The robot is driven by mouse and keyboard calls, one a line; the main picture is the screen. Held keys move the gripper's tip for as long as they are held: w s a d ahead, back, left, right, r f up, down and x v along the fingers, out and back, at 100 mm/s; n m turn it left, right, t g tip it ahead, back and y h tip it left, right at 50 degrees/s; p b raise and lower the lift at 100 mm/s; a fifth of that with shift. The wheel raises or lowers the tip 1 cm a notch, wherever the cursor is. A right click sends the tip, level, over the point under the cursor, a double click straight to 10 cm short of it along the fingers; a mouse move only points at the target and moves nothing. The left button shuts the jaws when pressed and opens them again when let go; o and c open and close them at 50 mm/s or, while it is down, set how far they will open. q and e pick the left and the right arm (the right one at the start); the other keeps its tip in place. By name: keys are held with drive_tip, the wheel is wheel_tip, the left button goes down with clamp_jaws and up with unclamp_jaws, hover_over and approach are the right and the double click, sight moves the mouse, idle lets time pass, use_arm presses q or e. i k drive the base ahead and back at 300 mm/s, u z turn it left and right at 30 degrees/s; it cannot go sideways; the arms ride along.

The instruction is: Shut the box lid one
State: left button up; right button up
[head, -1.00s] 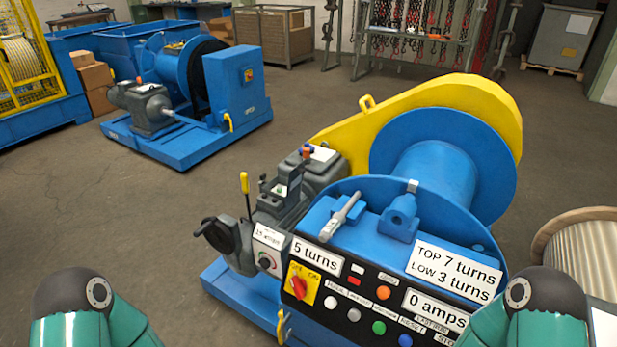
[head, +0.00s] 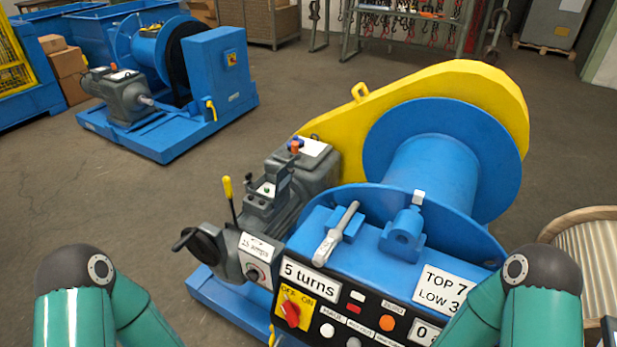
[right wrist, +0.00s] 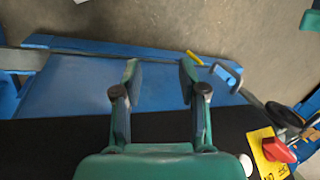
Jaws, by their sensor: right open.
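A blue winch with a drum (head: 432,165) and a yellow chain guard (head: 455,85) stands in front of me in the head view. On its grey motor sits a box (head: 315,150) with a white label on top. A smaller grey box (head: 270,192) is in front of it. My left gripper is out of view; only my arms show in the head view.
The control panel has a yellow switch plate with a red knob (head: 290,314); it also shows in the wrist view (right wrist: 278,150). Another winch (head: 165,85) stands behind left. Floor between is clear.

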sight(284, 176)
drive_tip(key=z, duration=0.3)
drive_tip(key=k, duration=0.6)
drive_tip(key=u, duration=1.4)
drive_tip(key=i, duration=1.2)
drive_tip(key=u, duration=0.15)
